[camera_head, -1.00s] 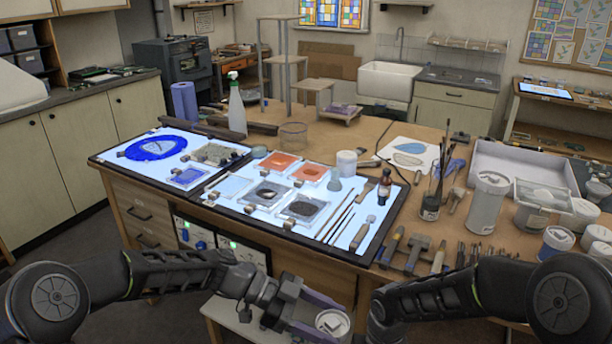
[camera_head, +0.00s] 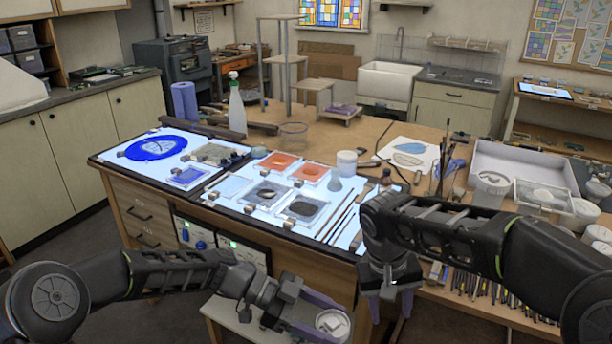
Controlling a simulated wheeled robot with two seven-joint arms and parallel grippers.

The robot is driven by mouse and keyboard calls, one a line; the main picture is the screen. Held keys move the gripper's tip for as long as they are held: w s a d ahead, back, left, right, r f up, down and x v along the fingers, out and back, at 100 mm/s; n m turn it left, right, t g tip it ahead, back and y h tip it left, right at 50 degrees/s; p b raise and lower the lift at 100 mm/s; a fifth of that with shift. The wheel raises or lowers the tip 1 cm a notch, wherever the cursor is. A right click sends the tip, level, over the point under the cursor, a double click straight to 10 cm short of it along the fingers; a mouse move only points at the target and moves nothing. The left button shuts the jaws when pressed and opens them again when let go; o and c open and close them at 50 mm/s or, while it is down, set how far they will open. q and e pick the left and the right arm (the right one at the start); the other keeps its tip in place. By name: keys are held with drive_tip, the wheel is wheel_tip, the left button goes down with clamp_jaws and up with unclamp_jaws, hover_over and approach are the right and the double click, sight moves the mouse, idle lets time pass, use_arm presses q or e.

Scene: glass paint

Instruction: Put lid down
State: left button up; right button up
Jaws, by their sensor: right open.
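My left gripper (camera_head: 325,318) is low in the middle, with its purple fingers on either side of a small round pale container (camera_head: 334,323). They appear closed on it. A whitish patch shows on its top; whether this is a lid is too small to tell. My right gripper (camera_head: 391,305) points down just to the right of it, in front of the bench's front edge. Its fingers are apart and I see nothing between them. The two grippers are apart. No separate lid can be made out with certainty; my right arm hides part of the bench.
The light panel (camera_head: 225,172) on the bench bears several glass trays and brushes. A white tray (camera_head: 520,165) and several tubs fill the right side. A stool (camera_head: 225,312) stands below.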

drive_tip(key=shift+a+r, duration=0.1)
drive_tip(key=shift+r, duration=0.2)
